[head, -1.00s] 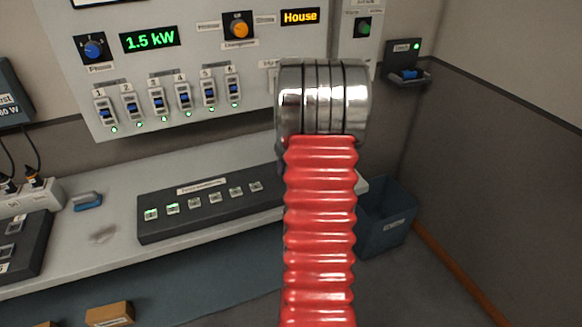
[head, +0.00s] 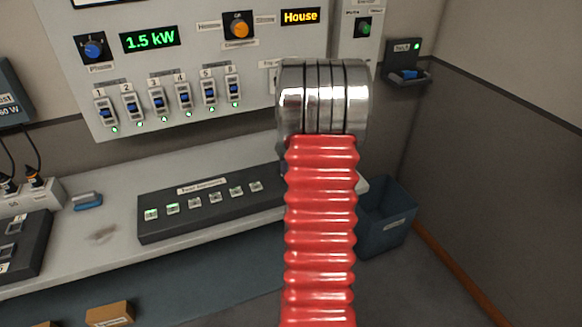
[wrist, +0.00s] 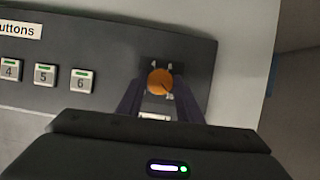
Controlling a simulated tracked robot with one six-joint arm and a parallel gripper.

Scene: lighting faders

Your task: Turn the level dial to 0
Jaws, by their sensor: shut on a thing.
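The dial has an orange round knob (wrist: 160,80) with a dark pointer mark. It sits on the right end of a dark button panel (wrist: 112,62) in the wrist view. The marks around it are too small to read. My gripper (wrist: 158,95) is at the dial, with one dark finger on each side of the knob, shut on it. In the head view my red arm hides the dial and my gripper behind it. The same panel (head: 160,226) shows there on the bench, left of my arm.
Several buttons (wrist: 45,75) sit left of the dial. A wall panel has a blue knob (head: 93,49), an orange knob (head: 239,30) and several sliders (head: 159,101). A blue bin (head: 387,222) stands right of the bench. A blue-handled object (head: 88,201) lies on the bench.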

